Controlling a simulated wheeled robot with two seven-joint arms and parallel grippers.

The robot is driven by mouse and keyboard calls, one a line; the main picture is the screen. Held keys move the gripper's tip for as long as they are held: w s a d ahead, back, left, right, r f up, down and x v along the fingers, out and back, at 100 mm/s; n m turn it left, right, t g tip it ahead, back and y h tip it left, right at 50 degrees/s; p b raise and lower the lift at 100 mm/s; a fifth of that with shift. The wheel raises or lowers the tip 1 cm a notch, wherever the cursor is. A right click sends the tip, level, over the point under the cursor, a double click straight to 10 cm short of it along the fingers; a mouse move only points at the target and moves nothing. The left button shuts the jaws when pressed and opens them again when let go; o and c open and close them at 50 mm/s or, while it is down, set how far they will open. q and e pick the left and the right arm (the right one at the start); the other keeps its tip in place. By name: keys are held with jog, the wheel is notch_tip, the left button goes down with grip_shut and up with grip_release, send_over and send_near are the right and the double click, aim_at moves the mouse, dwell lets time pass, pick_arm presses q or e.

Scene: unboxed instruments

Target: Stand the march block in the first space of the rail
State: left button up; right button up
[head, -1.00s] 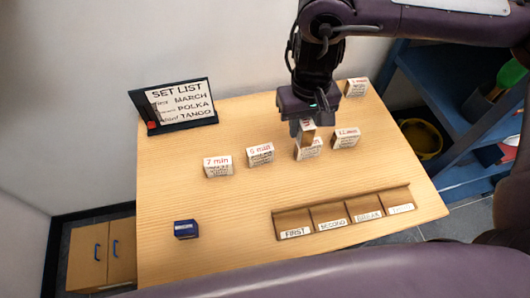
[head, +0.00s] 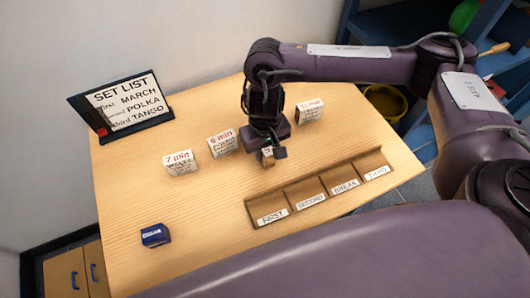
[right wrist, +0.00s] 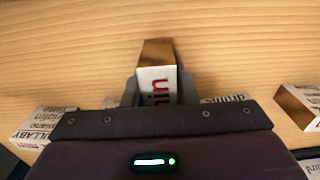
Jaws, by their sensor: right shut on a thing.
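My right gripper (head: 267,156) is shut on a small block (head: 267,152) with a white face and brown end, held in front of the row of blocks. Red "min" print shows on it in the right wrist view (right wrist: 155,84); its title cannot be read, so I cannot tell whether it is the march block. My left gripper is out of view.
Blocks marked 7 min (head: 181,163), 6 min (head: 223,144) and apparently 11 min (head: 310,111) stand around my right gripper. A set list sign (head: 124,103) stands at the back left, reading March, Polka, Tango. A blue object (head: 155,235) lies front left. Open table lies left of the rail.

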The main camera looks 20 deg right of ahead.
jog(key=shift+f, duration=0.45)
jog(key=o, duration=1)
